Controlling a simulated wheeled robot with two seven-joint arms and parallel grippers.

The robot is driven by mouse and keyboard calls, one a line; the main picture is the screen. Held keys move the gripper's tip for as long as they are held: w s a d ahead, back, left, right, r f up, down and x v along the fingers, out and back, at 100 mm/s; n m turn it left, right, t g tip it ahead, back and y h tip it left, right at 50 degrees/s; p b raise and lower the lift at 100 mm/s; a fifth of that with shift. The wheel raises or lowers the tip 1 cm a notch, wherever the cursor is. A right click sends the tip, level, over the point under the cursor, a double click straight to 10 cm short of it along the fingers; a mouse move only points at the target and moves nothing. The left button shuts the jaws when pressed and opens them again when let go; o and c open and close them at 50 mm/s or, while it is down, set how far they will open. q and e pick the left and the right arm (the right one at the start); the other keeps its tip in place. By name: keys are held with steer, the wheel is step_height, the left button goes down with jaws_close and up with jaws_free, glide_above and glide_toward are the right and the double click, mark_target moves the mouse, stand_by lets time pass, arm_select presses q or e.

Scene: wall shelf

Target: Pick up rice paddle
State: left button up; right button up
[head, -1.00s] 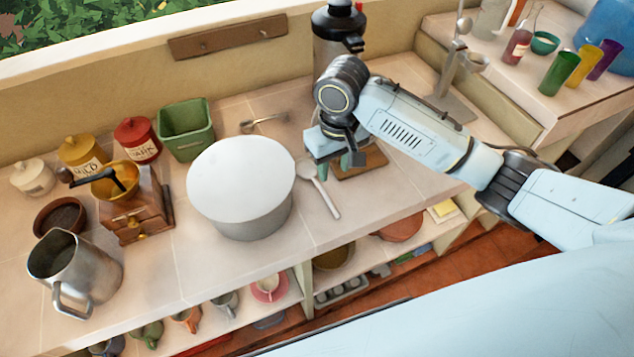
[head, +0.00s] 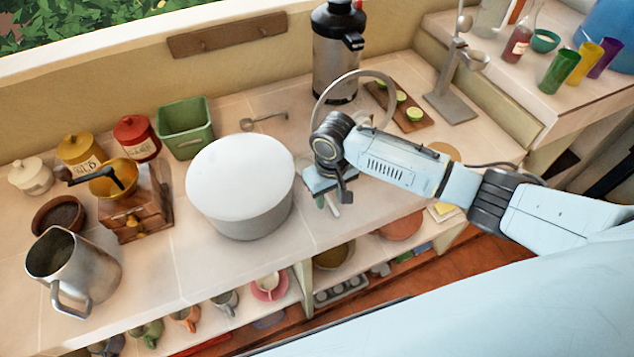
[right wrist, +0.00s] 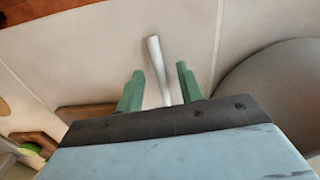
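The rice paddle, a pale grey-white utensil, lies on the counter (head: 215,265) to the right of the big white-lidded pot (head: 240,185). In the head view only its handle end (head: 334,210) shows clearly; the gripper hides most of the rest. My right gripper (head: 335,197) is over the paddle. In the right wrist view its green fingers (right wrist: 157,80) are open and apart, with the paddle's handle (right wrist: 155,55) running between them; I cannot tell whether they touch it. My left gripper is not in view.
The pot stands close to the left of my right gripper. Behind it are a dark-topped dispenser (head: 336,60) and a cutting board (head: 425,123) with green slices. A small spoon (head: 262,121) lies behind the pot. The counter's front edge is close, with shelves below.

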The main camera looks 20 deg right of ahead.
steer(key=shift+f, duration=0.5)
jaws_close()
steer(key=shift+r, duration=0.15)
